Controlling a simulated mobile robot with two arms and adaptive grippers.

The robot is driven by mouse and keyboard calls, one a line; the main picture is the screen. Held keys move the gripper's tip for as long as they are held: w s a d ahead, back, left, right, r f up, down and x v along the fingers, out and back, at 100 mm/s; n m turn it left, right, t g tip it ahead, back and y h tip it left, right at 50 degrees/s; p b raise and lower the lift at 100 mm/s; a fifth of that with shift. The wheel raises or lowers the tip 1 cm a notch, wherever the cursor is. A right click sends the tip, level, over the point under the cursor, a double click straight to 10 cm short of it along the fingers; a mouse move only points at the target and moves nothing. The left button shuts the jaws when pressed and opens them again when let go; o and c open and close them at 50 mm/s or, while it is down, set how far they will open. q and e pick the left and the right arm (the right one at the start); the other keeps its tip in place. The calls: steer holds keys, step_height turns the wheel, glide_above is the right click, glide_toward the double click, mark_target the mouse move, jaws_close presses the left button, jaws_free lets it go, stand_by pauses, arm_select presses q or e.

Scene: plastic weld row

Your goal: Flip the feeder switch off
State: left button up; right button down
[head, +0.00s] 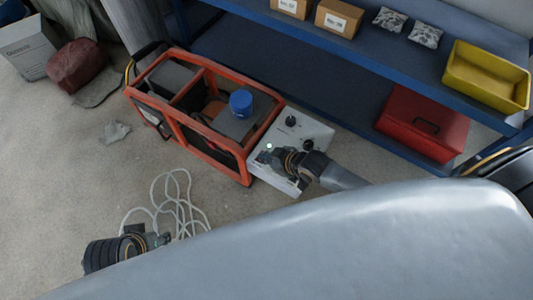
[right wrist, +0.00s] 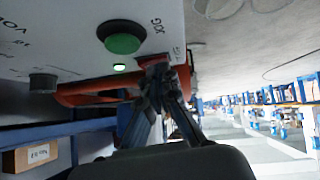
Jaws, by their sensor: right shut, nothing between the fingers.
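A pale control panel (head: 313,136) forms the right end of an orange-framed machine (head: 183,142). In the right wrist view the panel (right wrist: 55,25) shows a green button (right wrist: 123,42), a small lit green lamp (right wrist: 119,67) and a dark knob (right wrist: 43,83). My right gripper (head: 268,156) is at the panel's front part, shut and empty. In the right wrist view its fingertips (right wrist: 156,66) are over a small reddish part at the panel's edge, perhaps the switch; they mostly hide it, and contact is unclear. My left gripper (head: 166,238) is low at the left, its opening unclear.
White cable (head: 178,205) lies coiled on the floor near my left gripper. A blue shelf (head: 290,55) behind holds boxes (head: 338,18), a yellow bin (head: 487,76) and a red case (head: 422,122). A blue cap (head: 241,102) sits on the machine.

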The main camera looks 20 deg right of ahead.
steer(key=shift+s+r, duration=0.1)
stand_by(0.3)
steer(key=v, duration=1.1)
steer(key=shift+s+d+r, duration=0.2)
steer(key=shift+r, duration=0.05)
